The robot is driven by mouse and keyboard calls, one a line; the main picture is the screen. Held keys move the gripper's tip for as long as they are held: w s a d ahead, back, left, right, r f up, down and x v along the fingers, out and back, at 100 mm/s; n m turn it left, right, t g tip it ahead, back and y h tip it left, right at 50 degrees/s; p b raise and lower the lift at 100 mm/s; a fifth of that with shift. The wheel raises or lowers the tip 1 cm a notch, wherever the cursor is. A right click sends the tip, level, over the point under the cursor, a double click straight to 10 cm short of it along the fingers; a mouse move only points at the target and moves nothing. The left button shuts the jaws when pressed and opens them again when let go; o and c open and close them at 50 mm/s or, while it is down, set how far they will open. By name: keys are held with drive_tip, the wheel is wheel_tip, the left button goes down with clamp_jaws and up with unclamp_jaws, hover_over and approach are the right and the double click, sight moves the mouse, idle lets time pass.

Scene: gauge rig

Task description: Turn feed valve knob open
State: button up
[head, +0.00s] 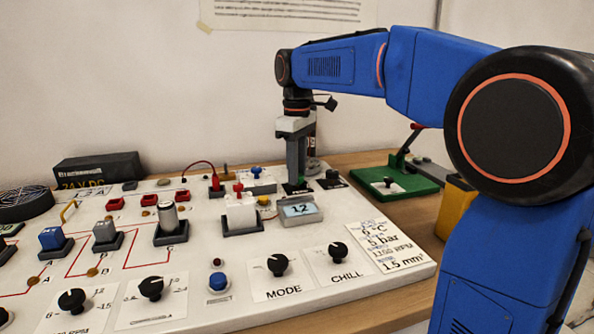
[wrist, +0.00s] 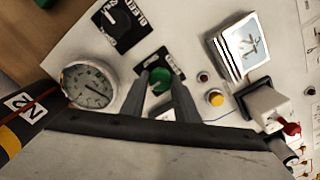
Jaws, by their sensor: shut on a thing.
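My gripper (head: 297,172) points straight down at the back right of the white panel. In the wrist view its two grey fingers (wrist: 160,92) stand on either side of a round green knob (wrist: 161,76) and are shut on it. The knob sits on a black plate whose lettering is partly hidden by the fingers; I take it for the feed valve knob. The knob's pointer direction cannot be told.
A black knob on a black plate (wrist: 117,18) is close by. A round dial gauge (wrist: 90,85) stands next to the left finger. A small display (head: 300,209) reads 12. A yellow button (wrist: 216,98) and a white block with a red top (head: 240,210) are near.

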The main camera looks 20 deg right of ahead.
drive_tip(key=o, duration=1.1)
drive_tip(key=shift+r, duration=0.15)
wheel_tip(320, 180, up, 17)
drive_tip(key=shift+r, duration=0.1)
